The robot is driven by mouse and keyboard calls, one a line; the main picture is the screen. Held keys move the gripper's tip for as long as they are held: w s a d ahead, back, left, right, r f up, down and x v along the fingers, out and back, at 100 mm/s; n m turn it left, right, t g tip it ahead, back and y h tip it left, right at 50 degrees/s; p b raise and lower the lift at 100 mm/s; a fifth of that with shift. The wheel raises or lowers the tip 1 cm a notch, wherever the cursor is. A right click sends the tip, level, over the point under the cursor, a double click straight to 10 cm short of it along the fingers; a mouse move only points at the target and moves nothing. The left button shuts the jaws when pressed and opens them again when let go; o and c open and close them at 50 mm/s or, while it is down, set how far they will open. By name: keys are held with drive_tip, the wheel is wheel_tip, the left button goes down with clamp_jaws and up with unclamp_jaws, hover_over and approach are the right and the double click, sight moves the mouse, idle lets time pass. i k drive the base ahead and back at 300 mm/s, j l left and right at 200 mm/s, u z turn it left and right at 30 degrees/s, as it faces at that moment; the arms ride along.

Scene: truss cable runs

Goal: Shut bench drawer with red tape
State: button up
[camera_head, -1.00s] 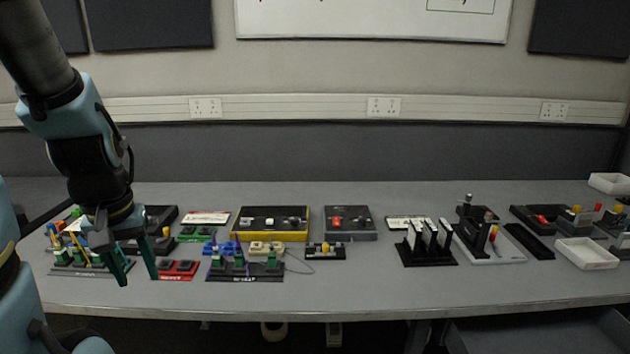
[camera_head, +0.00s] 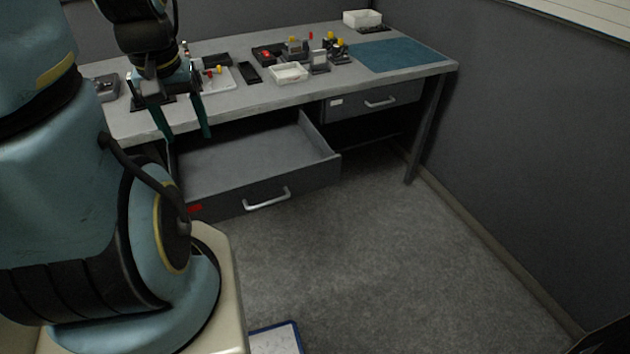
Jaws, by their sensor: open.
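The bench drawer with red tape (camera_head: 235,197) is pulled far out from under the bench. Its grey tray is empty where I can see it. The red tape (camera_head: 195,208) is on the left of its front, and a silver bar handle (camera_head: 267,199) is at the middle. My gripper (camera_head: 188,136) hangs with its two green fingers apart, in front of the bench edge and over the drawer's back left part in the picture. It holds nothing. My arm hides the drawer's left end.
A second drawer (camera_head: 372,101) with a white label is shut to the right. The bench top (camera_head: 240,98) carries white trays, small fixtures and a blue mat (camera_head: 400,55). A bench leg (camera_head: 425,130) stands at right. The floor (camera_head: 340,260) before the drawer is clear; a blue-edged board (camera_head: 275,338) lies nearer.

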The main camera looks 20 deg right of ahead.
sight(251, 163)
drive_tip(key=k+l+z, duration=0.1)
drive_tip(key=k+l, duration=0.15)
drive_tip(key=k+l+z, duration=0.1)
drive_tip(key=k+l, duration=0.15)
drive_tip(key=l, duration=0.15)
drive_tip(key=k+l+z, duration=0.1)
drive_tip(key=k+l, duration=0.15)
drive_tip(key=l, duration=0.15)
drive_tip(key=i+l+u, duration=0.15)
drive_tip(key=u, duration=0.3)
drive_tip(key=i+l+u, duration=0.1)
drive_tip(key=u, duration=0.35)
drive_tip(key=i+l+u, duration=0.1)
drive_tip(key=l+u, duration=0.2)
drive_tip(key=u, duration=0.15)
